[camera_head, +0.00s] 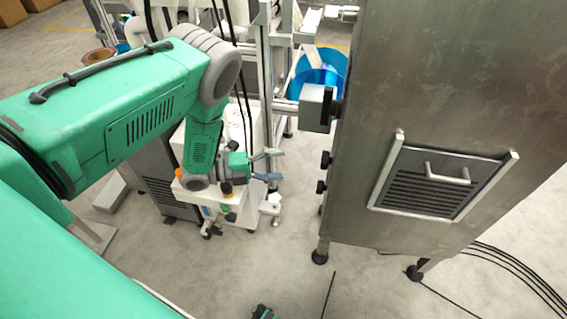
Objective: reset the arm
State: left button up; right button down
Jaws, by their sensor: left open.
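My left arm, green with grey joints, comes in from the left and bends downward. Its gripper (277,165) hangs left of the metal cabinet, in front of a white machine. Its two fingers point right and stand apart. I see nothing held between them. No film reel can be clearly identified.
A large stainless steel cabinet (440,90) on short feet fills the right side, with a vented panel (435,183). A white wheeled machine (235,135) stands behind the gripper. Cables lie on the floor; the grey floor (230,275) is mostly clear.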

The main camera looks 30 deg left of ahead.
dwell(0.4)
pick_arm(q)
jog(key=s+a+r+n+g+y+p, duration=0.1)
jog(key=s+n+g+y+p, duration=0.5)
jog(key=s+n, duration=2)
jog(key=s+g+y, duration=0.3)
jog(key=g+y, duration=0.1)
jog(key=y, duration=0.3)
jog(key=shift+a+r+y+p, duration=0.15)
jog(key=shift+r+y+p, duration=0.1)
jog(key=shift+y+p, duration=0.15)
